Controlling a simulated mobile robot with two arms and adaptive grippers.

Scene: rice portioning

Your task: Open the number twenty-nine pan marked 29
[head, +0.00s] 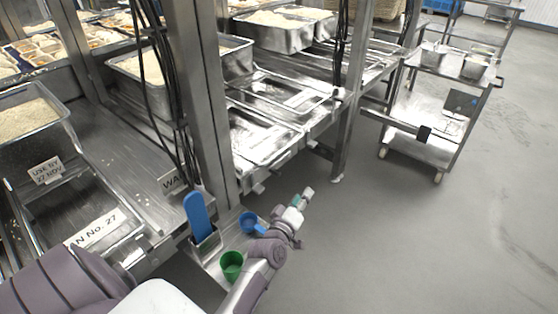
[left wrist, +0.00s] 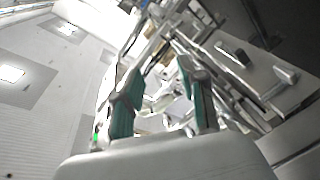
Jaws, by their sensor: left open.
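No label reading 29 is legible in these views. A lidded pan (head: 105,199) at the left carries a label (head: 95,228) that reads No. 27. Further along the bench, flat steel pans (head: 262,135) sit in a row, and a white label (head: 299,99) on one is too small to read. My left gripper (head: 301,200) is out over the aisle floor, in front of the bench and apart from the pans. In the left wrist view its teal fingers (left wrist: 160,95) stand apart with nothing held. My right gripper is not visible.
A steel post (head: 200,85) with hanging black cables rises at the bench edge. A small ledge holds a green cup (head: 231,265), a blue cup (head: 249,222) and a blue paddle (head: 198,215). A steel trolley (head: 430,110) stands at the right. The floor (head: 430,240) is clear.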

